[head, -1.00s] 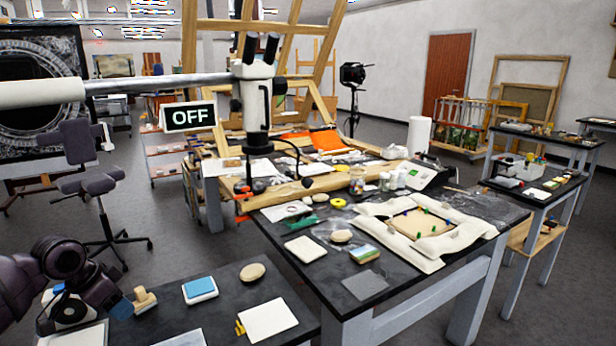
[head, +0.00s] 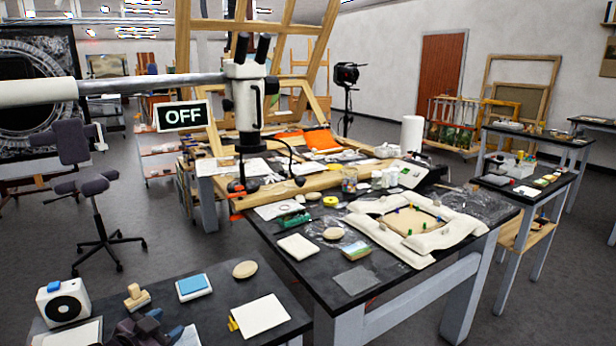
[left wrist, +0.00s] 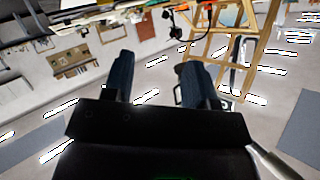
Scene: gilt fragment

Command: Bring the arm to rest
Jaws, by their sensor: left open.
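My left gripper (head: 148,330) shows low at the left of the head view, partly cut off by the bottom edge. It is dark and overlaps the front of the near table in the picture. In the left wrist view its two dark blue fingers (left wrist: 158,78) stand apart with nothing between them. The wrist camera sees the room, tilted, with a wooden easel beyond the fingers. My right gripper is in neither view.
The near dark table (head: 215,318) holds a white device (head: 63,302), a wooden-handled block (head: 137,297), a blue-topped block (head: 193,286), an oval stone (head: 245,269) and a white card (head: 260,315). A microscope (head: 247,105) overhangs the cluttered main table (head: 300,262). Open floor lies left.

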